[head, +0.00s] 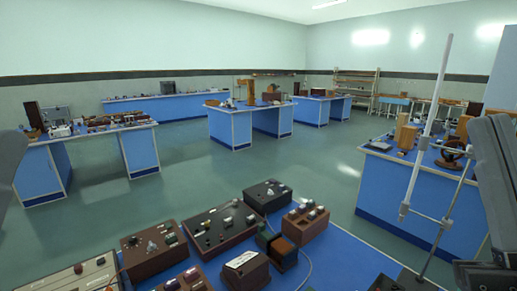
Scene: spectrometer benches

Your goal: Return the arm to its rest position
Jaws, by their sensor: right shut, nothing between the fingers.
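Part of my right arm (494,175) fills the right edge of the head view as a dark grey shape. My right gripper (466,273) shows low at the bottom right, dark grey and partly cut off by the frame. It is shut and appears to hold nothing. It is close to the lower part of a metal stand rod (450,215) in the picture; I cannot tell whether they touch. Only a grey piece of my left arm (10,165) shows at the left edge; the left gripper is out of view.
The near blue bench (345,262) bears several instrument boxes, such as a black box (266,196) and a brown box (305,222). A white upright tube (430,120) is clamped to the stand at right. Other blue benches (140,150) stand beyond open floor (200,175).

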